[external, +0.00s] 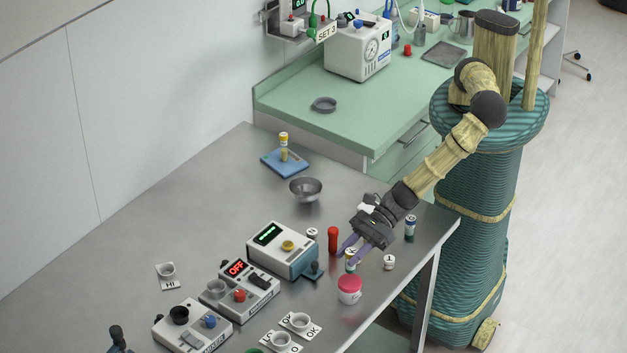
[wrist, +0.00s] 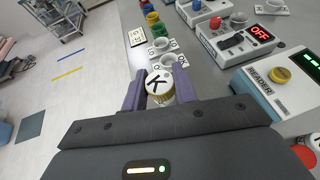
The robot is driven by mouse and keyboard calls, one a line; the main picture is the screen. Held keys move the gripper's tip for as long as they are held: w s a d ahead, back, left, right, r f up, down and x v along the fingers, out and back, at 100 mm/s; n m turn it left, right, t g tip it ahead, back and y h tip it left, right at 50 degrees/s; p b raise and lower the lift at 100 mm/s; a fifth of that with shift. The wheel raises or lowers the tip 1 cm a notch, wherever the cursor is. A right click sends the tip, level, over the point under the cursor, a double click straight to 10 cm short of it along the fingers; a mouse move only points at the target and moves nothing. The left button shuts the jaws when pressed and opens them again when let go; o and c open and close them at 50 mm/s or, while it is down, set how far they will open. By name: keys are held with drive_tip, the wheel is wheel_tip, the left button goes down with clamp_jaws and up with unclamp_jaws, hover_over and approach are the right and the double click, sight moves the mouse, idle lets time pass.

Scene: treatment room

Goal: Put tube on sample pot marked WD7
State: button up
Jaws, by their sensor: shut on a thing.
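My gripper (external: 362,250) is shut on a tube with a white top marked K (wrist: 158,82). In the external view the K tube (external: 351,266) is mostly hidden by the fingers, and I cannot tell whether it touches the table. A pot with a pink-red lid (external: 349,284) stands just in front of my gripper; its label is too small to read. A red tube (external: 333,240) stands to the left of my gripper. A blue-banded tube (external: 410,228) stands to the right. A white-topped piece marked J (external: 389,262) is nearby. I see no readable WD7.
A reader box (external: 283,250) and a switch box showing OFF (external: 239,291) stand left of my gripper. Small cups stand on OK cards (external: 300,323). The steel table (external: 214,205) is clear at back left.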

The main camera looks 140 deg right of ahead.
drive_tip(key=shift+f+p, duration=0.5)
drive_tip(key=shift+f, duration=1.35)
drive_tip(key=shift+f, duration=0.15)
drive_tip(key=o, duration=1)
drive_tip(key=shift+c, duration=0.2)
